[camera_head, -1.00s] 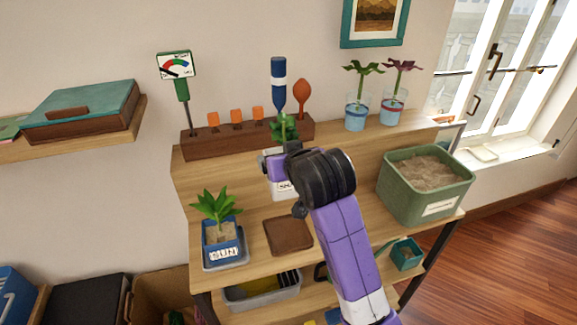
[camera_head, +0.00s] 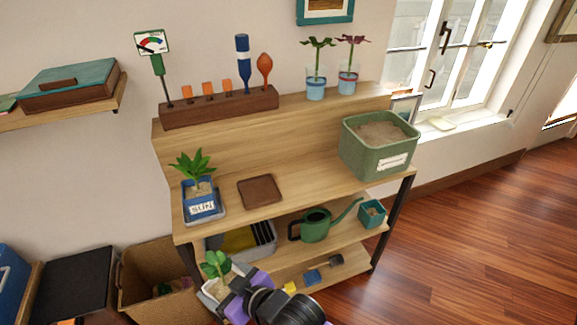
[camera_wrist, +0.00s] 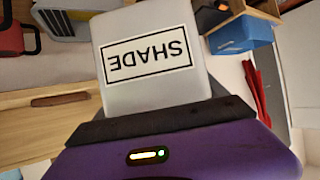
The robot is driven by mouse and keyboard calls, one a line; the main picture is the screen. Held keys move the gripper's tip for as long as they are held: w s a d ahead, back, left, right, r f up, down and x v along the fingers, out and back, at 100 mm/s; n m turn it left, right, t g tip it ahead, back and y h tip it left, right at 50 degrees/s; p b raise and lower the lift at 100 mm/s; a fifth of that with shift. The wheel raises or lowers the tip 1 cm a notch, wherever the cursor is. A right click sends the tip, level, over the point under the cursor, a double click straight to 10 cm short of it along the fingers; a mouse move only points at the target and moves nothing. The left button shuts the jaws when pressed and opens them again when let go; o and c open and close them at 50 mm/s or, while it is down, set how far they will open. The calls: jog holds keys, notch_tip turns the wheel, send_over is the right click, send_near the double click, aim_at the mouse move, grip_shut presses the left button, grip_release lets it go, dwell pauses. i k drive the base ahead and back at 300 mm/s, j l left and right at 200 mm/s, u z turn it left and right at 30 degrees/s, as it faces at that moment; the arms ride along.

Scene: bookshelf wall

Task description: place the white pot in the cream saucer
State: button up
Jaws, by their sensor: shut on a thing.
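The white pot (camera_head: 211,288) holds a green leafy plant and is low in front of the shelf unit in the head view. In the wrist view the white pot (camera_wrist: 120,88) shows its SHADE label upside down, above the dark jaw edge. My gripper (camera_head: 236,299) is shut on the pot, which is off any surface as far as I can tell. My arm covers part of the pot. I cannot make out a cream saucer in either view. A brown square saucer (camera_head: 260,192) lies empty on the bench top.
A blue pot (camera_head: 201,203) labelled SUN stands left of the brown saucer. A green bin (camera_head: 378,160) of soil stands at the bench's right. Lower shelves hold a grey tray (camera_head: 262,250) and a green watering can (camera_head: 316,226). A cardboard box (camera_head: 150,283) is beside the unit.

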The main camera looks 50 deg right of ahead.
aim_at(442, 124)
jog(key=l+z, duration=0.1)
jog(key=z, duration=2.35)
jog(key=i+l+z, duration=0.15)
jog(key=i+z, duration=0.15)
jog(key=i, duration=0.4)
jog(key=i+l, duration=0.1)
jog(key=i, duration=0.55)
jog(key=i+l, duration=0.15)
jog(key=i, duration=0.5)
jog(key=i+l, duration=0.1)
jog(key=i, duration=0.55)
